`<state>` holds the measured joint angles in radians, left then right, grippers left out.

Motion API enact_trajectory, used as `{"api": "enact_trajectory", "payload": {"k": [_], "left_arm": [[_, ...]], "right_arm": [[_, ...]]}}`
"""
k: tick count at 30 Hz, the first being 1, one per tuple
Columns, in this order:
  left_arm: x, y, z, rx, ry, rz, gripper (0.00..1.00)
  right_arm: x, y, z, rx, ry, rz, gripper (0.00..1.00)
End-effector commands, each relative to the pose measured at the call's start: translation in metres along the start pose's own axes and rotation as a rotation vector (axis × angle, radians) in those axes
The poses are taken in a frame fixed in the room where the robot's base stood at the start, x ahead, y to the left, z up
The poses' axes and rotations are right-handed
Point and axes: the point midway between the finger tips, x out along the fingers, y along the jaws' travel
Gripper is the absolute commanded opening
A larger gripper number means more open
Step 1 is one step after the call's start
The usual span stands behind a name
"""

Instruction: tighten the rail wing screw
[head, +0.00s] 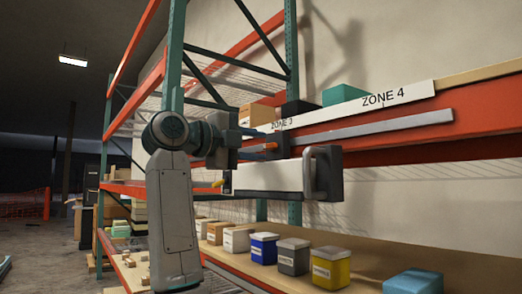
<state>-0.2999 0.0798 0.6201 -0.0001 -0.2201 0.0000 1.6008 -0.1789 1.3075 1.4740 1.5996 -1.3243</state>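A small orange part (271,146), which looks like the rail wing screw, shows at a dark bracket by the fingertips. The fingers are small and dark here, so I cannot tell whether they are open or touch it. A white console box (268,178) with a dark right end and a grey handle hangs below the rail. A yellow knob (217,184) shows at its left end. My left gripper is not in view.
A row of lidded bins, including a blue one (264,249) and a yellow one (330,269), stands on the lower wooden shelf. A light blue box (413,281) is at bottom right. Green rack posts (291,60) stand behind. Open floor lies at left.

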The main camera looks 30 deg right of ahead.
Motion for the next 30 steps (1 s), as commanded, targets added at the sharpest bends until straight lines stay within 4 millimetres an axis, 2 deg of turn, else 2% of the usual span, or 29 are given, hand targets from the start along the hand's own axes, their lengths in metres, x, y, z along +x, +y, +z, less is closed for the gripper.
{"api": "enact_trajectory", "payload": {"k": [1,6,12,18,30], "left_arm": [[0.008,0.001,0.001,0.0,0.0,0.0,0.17],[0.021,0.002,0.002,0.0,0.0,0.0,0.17],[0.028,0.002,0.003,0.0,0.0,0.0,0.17],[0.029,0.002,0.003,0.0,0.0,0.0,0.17],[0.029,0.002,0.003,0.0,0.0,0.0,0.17]], "right_arm": [[-0.011,0.004,0.0,0.001,-0.005,-0.001,0.34],[-0.047,0.004,0.0,0.0,-0.004,-0.001,0.34],[-0.078,0.002,0.001,0.0,-0.003,0.0,0.34],[-0.088,0.001,0.0,0.0,0.0,0.001,0.34],[-0.088,0.001,0.0,0.0,-0.001,0.001,0.34]]}}
